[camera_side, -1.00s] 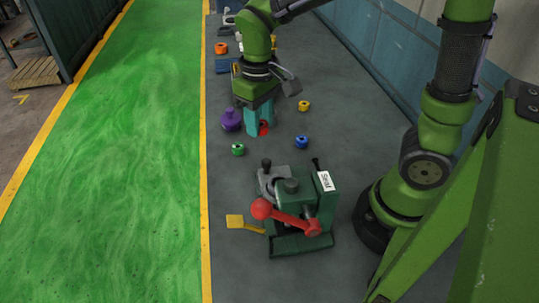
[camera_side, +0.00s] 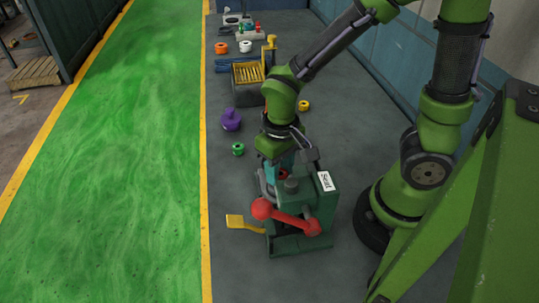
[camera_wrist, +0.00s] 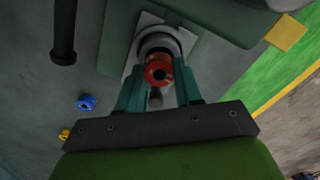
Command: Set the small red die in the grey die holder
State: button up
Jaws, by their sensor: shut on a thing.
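The small red die (camera_wrist: 159,70) is between the teal fingers of my gripper (camera_wrist: 160,76) in the wrist view. My gripper is shut on it. The grey die holder (camera_wrist: 150,38) lies directly beyond the die in that view, with a round seat partly hidden by the die. I cannot tell whether the die touches the holder, which is mostly hidden there.
The press has a red ball lever (camera_side: 262,209) and a yellow pedal (camera_side: 235,221). A green die (camera_side: 238,149), a purple knobbed piece (camera_side: 231,120) and a yellow die (camera_side: 304,105) stand behind it. A blue die (camera_wrist: 86,102) shows in the wrist view.

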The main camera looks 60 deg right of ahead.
jog(key=shift+f, duration=0.25)
jog(key=shift+f, duration=0.5)
jog(key=shift+f, duration=0.1)
